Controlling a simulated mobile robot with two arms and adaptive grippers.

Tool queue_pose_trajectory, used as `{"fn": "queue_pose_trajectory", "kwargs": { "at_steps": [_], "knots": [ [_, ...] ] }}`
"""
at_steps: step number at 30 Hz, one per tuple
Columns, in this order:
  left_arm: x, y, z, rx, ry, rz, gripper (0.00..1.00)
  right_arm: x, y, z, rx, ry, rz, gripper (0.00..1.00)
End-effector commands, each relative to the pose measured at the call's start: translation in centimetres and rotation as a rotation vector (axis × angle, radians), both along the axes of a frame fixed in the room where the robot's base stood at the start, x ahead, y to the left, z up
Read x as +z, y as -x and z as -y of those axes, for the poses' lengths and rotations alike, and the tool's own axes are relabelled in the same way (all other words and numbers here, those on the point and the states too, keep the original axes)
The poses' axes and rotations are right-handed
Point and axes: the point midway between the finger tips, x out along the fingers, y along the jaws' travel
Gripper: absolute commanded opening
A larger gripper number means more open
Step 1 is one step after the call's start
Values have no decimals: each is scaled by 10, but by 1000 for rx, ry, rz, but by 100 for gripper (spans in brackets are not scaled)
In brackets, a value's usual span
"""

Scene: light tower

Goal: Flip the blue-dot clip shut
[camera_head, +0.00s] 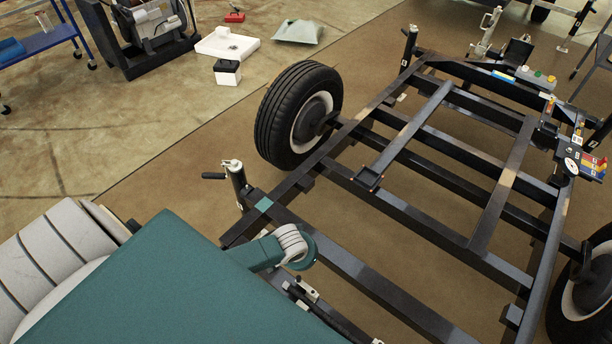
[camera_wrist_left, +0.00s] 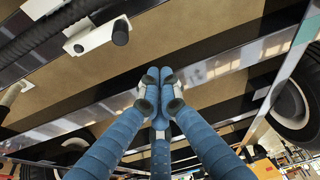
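My left gripper (camera_wrist_left: 158,82) shows in the left wrist view with its blue padded fingers brought together at the tips. I see nothing held between them. Dark rails of a trailer frame lie beyond the fingertips. A white bracket with a black knob (camera_wrist_left: 95,36) sits on a rail at the upper left, apart from the fingers. A small pale fitting (camera_head: 306,289) shows on the near rail in the head view. No blue dot can be made out on either, so I cannot tell which is the clip. My left gripper's fingers and my right gripper are not visible in the head view.
The black trailer frame (camera_head: 398,148) fills the right side, with open gaps between its beams. A wheel (camera_head: 277,111) and a jack post (camera_head: 235,178) stand along its left side. Coloured parts (camera_head: 588,162) sit at the far right. Open floor lies left of the wheel.

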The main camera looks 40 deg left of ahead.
Motion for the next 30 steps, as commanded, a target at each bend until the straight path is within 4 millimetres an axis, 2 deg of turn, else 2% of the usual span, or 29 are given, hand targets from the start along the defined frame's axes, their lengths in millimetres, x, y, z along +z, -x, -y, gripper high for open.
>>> {"fn": "queue_pose_trajectory", "kwargs": {
  "at_steps": [1, 3, 9, 21, 30],
  "knots": [
    [2, 15, 0, -3, -2, -8, 0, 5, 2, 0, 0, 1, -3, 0],
    [2, 24, 1, -3, -2, -7, 0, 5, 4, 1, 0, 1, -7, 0],
    [2, 37, 3, -3, -1, -4, 0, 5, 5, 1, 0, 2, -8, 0],
    [2, 39, 3, 0, -1, -4, 0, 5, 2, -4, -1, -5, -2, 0],
    [2, 42, 2, 53, 0, -5, 0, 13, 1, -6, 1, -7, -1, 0]
  ]
}}
